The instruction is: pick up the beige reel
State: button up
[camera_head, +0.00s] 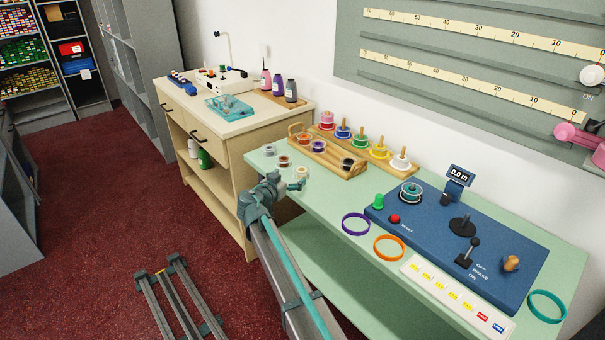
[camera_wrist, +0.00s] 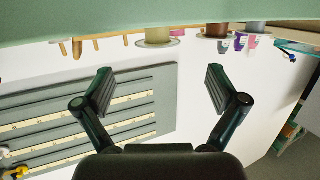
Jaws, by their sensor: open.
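The beige reel (camera_head: 302,170) stands at the near left part of the green counter (camera_head: 352,194), just beyond my gripper (camera_head: 289,182). In the wrist view, which is upside down, the beige reel (camera_wrist: 158,35) sits at the top, centred sideways between my fingers (camera_wrist: 158,88). My gripper is open and empty, with the reel ahead of the fingertips and apart from them. A brown reel (camera_head: 284,160) and a grey reel (camera_head: 268,150) stand in line beyond it; the brown reel (camera_wrist: 216,30) is at its right in the wrist view.
A wooden tray (camera_head: 338,168) with reels is right of the beige reel, and a peg rack (camera_head: 372,158) with coloured reels stands behind it. A blue control panel (camera_head: 500,245) fills the counter's right. Purple (camera_head: 355,224) and orange (camera_head: 389,248) rings lie in front of the panel.

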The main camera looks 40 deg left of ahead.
aim_at(303, 169)
jog(key=x, duration=0.3)
jog(key=p+x, duration=0.1)
jog(key=x, duration=0.1)
jog(key=p+x, duration=0.1)
jog(key=x, duration=0.2)
jog(key=shift+w+d+f, duration=0.1)
jog(key=shift+w+f, duration=0.2)
jog(key=shift+f, duration=0.05)
jog(key=c, duration=1.2)
jog(key=shift+r, duration=0.15)
